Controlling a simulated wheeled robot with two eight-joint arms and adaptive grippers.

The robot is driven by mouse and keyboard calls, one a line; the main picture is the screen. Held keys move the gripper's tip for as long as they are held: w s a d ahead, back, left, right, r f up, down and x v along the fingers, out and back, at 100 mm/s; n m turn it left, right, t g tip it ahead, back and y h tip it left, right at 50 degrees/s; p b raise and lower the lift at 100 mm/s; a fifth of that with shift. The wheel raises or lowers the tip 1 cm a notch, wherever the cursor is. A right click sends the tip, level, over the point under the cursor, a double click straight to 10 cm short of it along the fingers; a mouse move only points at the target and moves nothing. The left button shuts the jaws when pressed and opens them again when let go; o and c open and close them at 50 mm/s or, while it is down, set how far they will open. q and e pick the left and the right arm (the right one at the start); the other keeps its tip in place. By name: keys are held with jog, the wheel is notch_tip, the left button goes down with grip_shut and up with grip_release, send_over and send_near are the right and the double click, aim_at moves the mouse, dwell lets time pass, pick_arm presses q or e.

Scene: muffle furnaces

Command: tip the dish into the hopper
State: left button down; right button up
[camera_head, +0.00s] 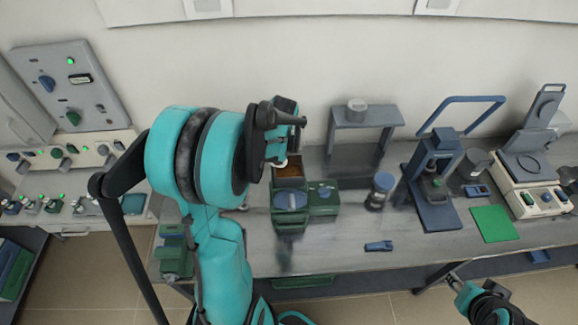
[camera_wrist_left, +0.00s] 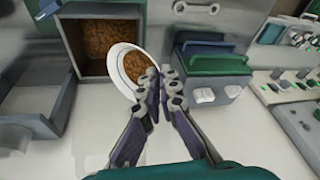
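The white round dish (camera_wrist_left: 115,62) holds brown grainy material and shows beside the hopper in the left wrist view. My left gripper (camera_wrist_left: 152,80) is shut on the dish's near rim. The hopper (camera_wrist_left: 62,30) is a square-mouthed box with brown material inside. Its opening also shows in the head view (camera_head: 287,179), just below my left gripper (camera_head: 281,150). The dish overlaps the hopper's right edge in the wrist view; I cannot tell whether they touch. My arm hides most of the dish in the head view. My right gripper (camera_head: 455,284) is far away at the lower right, too small to read.
A jar (camera_head: 381,188), a grey stand (camera_head: 365,118), a blue press (camera_head: 434,185) and a balance (camera_head: 530,180) are farther right. The front middle of the bench is mostly clear.

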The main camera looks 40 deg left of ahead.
pick_arm(q)
jog(key=shift+a, duration=0.1)
jog(key=shift+w+d+r+g+y+b, duration=0.25)
jog(key=shift+d+r+g+y+b, duration=0.2)
jog(key=shift+y, duration=0.25)
jog(key=shift+a, duration=0.1)
jog(key=shift+w+d+g+y+b, duration=0.25)
jog(key=shift+d+y+b, duration=0.15)
jog(key=shift+y, duration=0.1)
jog(key=shift+d+r, duration=0.1)
jog(key=shift+r, duration=0.1)
